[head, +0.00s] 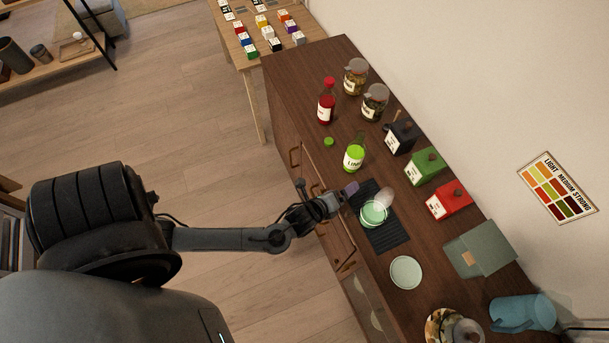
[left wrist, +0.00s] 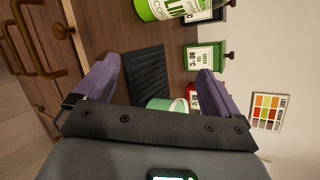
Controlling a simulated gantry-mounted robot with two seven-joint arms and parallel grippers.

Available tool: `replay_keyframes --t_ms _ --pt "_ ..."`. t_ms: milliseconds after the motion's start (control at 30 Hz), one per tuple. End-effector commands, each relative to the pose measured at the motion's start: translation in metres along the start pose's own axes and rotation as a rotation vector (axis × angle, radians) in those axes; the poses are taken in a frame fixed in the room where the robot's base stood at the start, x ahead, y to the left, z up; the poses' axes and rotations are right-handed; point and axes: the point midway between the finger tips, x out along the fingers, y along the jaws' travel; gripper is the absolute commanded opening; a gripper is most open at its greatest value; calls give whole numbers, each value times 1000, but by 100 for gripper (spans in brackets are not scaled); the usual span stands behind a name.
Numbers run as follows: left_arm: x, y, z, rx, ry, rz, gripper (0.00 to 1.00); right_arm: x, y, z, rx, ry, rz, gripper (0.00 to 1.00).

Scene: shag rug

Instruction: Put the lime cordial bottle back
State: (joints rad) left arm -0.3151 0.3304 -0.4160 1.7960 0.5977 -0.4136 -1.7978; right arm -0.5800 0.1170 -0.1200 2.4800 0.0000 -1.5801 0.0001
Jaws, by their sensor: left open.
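The lime cordial bottle (head: 354,157), bright green with a white label, stands upright on the dark wooden cabinet top. Its lower part shows at the top of the left wrist view (left wrist: 160,8). A small green cap (head: 328,141) lies on the wood left of it; the bottle's top looks uncapped. My left gripper (left wrist: 160,72) is open, its purple fingers apart with nothing held between them. In the head view, my left gripper (head: 362,191) is nearer me than the bottle, beside the black ribbed mat (head: 391,238), apart from the bottle. My right gripper is not in view.
A pale green cup (head: 374,214) stands on the mat, close to the gripper. A pale saucer (head: 406,272) lies nearer. A red bottle (head: 326,109), jars (head: 375,102) and black, green (head: 424,166) and red tins (head: 449,201) stand around the lime bottle. The wall borders the right.

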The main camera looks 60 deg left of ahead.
Motion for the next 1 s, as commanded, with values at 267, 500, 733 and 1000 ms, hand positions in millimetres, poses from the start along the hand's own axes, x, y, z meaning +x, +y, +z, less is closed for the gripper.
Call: replay_keyframes --t_ms 267,500,733,1000 --pt "-78 -15 -34 -895 152 414 96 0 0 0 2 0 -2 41" --pt "-153 -19 -26 -1378 0 732 96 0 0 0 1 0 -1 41" --pt "-193 -16 -12 -1580 -171 858 96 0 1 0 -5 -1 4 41" --pt "-201 -16 -9 -1621 -215 879 96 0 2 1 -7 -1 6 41"
